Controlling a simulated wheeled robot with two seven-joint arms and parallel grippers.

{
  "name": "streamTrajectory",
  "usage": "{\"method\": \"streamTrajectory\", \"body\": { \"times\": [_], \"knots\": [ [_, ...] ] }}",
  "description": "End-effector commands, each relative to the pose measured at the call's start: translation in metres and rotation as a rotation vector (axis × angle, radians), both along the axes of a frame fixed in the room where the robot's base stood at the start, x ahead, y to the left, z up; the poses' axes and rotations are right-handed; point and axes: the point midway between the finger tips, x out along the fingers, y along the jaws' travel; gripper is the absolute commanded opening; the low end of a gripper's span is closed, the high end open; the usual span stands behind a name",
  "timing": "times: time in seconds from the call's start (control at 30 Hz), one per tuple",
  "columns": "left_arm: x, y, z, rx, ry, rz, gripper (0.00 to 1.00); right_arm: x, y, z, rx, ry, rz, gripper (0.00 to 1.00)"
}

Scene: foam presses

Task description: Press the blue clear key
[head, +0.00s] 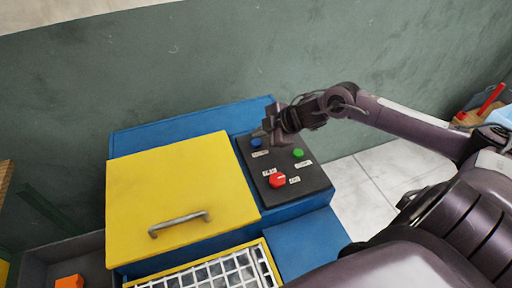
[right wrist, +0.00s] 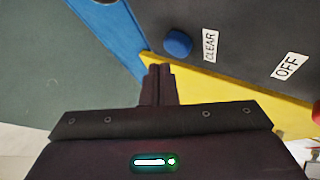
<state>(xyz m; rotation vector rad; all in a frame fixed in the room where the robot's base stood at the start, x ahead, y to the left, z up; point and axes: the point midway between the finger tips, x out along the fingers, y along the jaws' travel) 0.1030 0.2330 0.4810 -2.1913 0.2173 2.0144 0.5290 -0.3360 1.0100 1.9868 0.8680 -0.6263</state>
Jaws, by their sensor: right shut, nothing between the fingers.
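The blue clear key (head: 256,143) is a small round button at the upper left of the black control panel (head: 310,180). In the right wrist view the blue key (right wrist: 178,43) sits beside a CLEAR label (right wrist: 210,46), just beyond my fingertips. My right gripper (head: 264,133) is over the panel's upper part, close to the blue key. In the right wrist view its fingers (right wrist: 159,70) are together and empty, with a gap in the picture between their tips and the key. Whether they touch anything is not visible. My left gripper is not in view.
A green button (head: 298,153) and a red button (head: 277,180) share the panel. A yellow lid (head: 180,185) with a metal handle (head: 180,222) lies to the left on the blue machine body (head: 305,245). A dark green wall (head: 200,60) stands behind.

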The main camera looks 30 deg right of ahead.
Motion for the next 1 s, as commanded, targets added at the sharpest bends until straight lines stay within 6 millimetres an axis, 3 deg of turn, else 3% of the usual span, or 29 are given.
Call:
{"method": "streamTrajectory", "body": {
  "times": [1.0],
  "knots": [
    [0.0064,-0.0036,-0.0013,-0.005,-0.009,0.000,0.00,0.0001,-0.0003,-0.0034,-0.001,0.000,-0.001,0.00]
  ]
}}
